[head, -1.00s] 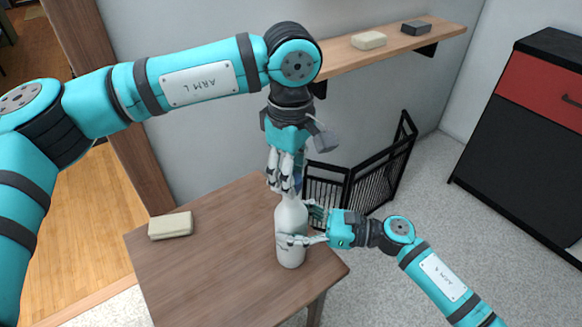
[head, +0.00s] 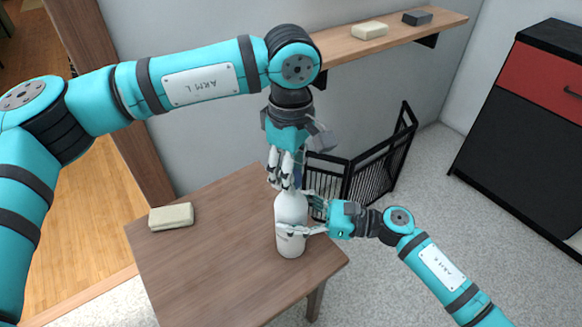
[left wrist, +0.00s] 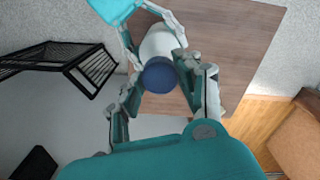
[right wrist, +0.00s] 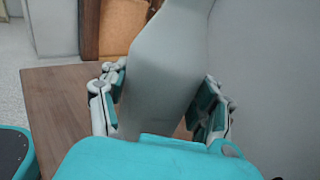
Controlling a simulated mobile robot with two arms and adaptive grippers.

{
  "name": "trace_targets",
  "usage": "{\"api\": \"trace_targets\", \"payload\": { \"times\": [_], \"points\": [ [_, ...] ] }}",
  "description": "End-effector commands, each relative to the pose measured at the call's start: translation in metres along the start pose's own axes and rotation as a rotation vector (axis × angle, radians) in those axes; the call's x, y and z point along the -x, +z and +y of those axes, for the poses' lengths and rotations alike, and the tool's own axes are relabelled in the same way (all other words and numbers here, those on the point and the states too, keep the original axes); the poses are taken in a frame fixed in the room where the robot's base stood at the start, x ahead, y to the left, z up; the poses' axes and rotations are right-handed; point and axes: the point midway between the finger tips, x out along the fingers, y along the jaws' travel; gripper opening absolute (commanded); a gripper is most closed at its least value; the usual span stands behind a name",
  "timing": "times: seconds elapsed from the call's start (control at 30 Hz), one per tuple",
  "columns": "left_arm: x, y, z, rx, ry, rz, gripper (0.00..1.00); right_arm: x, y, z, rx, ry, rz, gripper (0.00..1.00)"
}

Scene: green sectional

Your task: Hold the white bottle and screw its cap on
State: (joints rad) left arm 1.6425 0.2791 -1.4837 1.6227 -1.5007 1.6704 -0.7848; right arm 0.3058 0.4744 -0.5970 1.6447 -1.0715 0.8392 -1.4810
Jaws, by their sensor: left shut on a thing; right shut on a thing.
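The white bottle (head: 290,241) stands upright near the right corner of the wooden table. My right gripper (head: 298,214) is shut on its body from the right; the right wrist view shows a finger on each side of the bottle (right wrist: 165,75). My left gripper (head: 281,185) is directly above the bottle, pointing down, with its fingertips at the bottle's top. In the left wrist view its fingers are shut on the sides of the dark blue cap (left wrist: 160,75), which lies in line with the bottle (left wrist: 160,41). The cap's lower edge and the bottle's threads are hidden.
A wall shelf (head: 390,40) with two blocks is behind my left arm. A black folding gate (head: 370,170) stands behind the table, and a black-and-red cabinet (head: 520,130) at the right.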

Motion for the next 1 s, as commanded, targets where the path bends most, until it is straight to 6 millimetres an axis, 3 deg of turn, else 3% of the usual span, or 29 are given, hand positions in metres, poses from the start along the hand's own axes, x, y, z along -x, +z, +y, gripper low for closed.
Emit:
{"api": "trace_targets", "payload": {
  "times": [0.9, 1.0],
  "points": [
    [-0.011, 0.000, 0.000, 0.001, -0.001, 0.000, 0.25, 0.000, 0.000, 0.000, 0.000, -0.001, 0.000, 0.04],
    [-0.011, 0.000, 0.000, -0.009, -0.001, 0.000, 0.25, 0.000, 0.000, 0.000, 0.000, -0.001, 0.000, 0.00]
  ]
}}
